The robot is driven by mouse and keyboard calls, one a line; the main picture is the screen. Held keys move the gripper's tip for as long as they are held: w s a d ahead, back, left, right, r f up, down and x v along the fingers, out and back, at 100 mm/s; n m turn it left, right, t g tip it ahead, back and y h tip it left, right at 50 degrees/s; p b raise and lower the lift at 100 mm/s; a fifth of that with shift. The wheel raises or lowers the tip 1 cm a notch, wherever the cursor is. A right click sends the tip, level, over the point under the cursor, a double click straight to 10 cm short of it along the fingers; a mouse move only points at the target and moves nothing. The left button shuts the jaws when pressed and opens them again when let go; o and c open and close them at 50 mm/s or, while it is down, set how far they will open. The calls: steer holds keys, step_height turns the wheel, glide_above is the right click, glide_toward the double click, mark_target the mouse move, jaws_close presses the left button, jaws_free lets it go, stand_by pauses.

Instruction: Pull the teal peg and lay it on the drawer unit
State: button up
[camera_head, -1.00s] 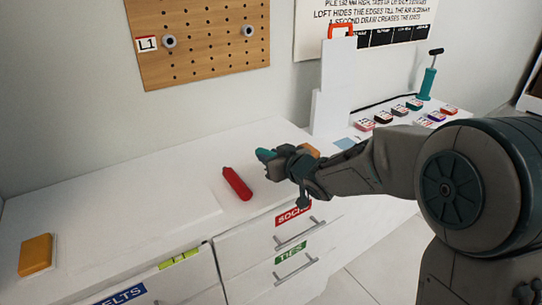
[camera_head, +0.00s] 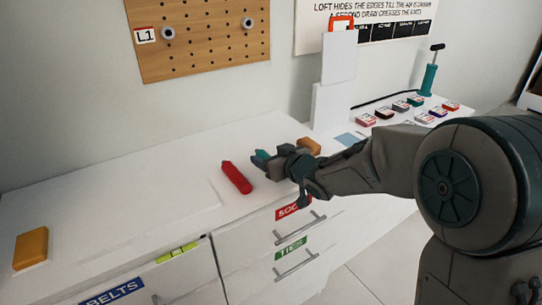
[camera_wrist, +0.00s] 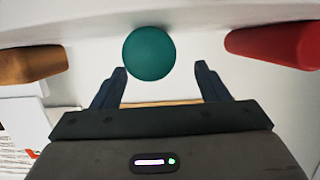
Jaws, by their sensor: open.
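The teal peg (camera_head: 263,154) is at my gripper (camera_head: 266,161), over the white top of the drawer unit (camera_head: 130,197). In the wrist view, the peg's round end (camera_wrist: 149,53) faces the camera, just beyond and between the fingertips of my gripper (camera_wrist: 160,70). The two dark fingers stand apart, with visible gaps on both sides of the peg. The peg's length is hidden behind its end, and I cannot tell whether it rests fully on the top. The pegboard (camera_head: 205,45) marked L1 hangs on the wall with two round grey fittings.
A tall white stand (camera_head: 334,95), small labelled boxes and a teal pump (camera_head: 427,80) are farther right. The left top is mostly clear.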

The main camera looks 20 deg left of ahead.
stand_by(0.5)
steer(key=shift+s+d+r+p, duration=0.15)
steer(key=shift+d+r+p, duration=0.05)
steer(key=shift+r+p, duration=0.3)
steer(key=shift+s+d+r+p, duration=0.15)
steer(key=shift+d+r+p, duration=0.05)
steer(key=shift+r+p, duration=0.25)
steer(key=shift+s+d+r+p, duration=0.3)
steer(key=shift+d+r+p, duration=0.05)
steer(key=shift+r+p, duration=0.4)
steer(key=shift+s+d+r+p, duration=0.35)
steer(key=shift+r+p, duration=0.3)
steer(key=shift+r, duration=0.05)
steer(key=shift+s+d+r+p, duration=0.3)
steer(key=shift+d+r+p, duration=0.05)
steer(key=shift+r+p, duration=0.4)
steer(key=shift+d, duration=0.1)
